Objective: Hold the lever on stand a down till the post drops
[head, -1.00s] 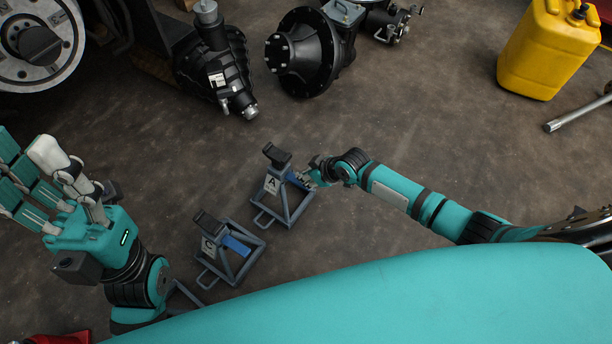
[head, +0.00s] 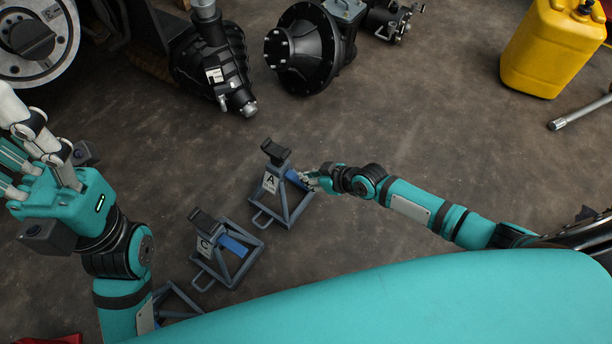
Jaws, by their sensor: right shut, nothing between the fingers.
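Stand A (head: 284,215) is a grey-blue jack stand with an "A" plate, upright on the floor in the middle of the head view. Its post shows a dark saddle (head: 276,151) standing above the frame. Its blue lever (head: 296,179) sticks out on the right side. My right gripper (head: 309,180) is shut and empty, with its fingertips at the lever's outer end. I cannot tell whether they press on it. My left gripper (head: 28,150) is at the far left with its fingers spread, well away from the stand and partly cut off by the picture edge.
Stand C (head: 232,262), with its own blue lever, stands close by at lower left. Part of another stand (head: 178,297) shows behind my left arm.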

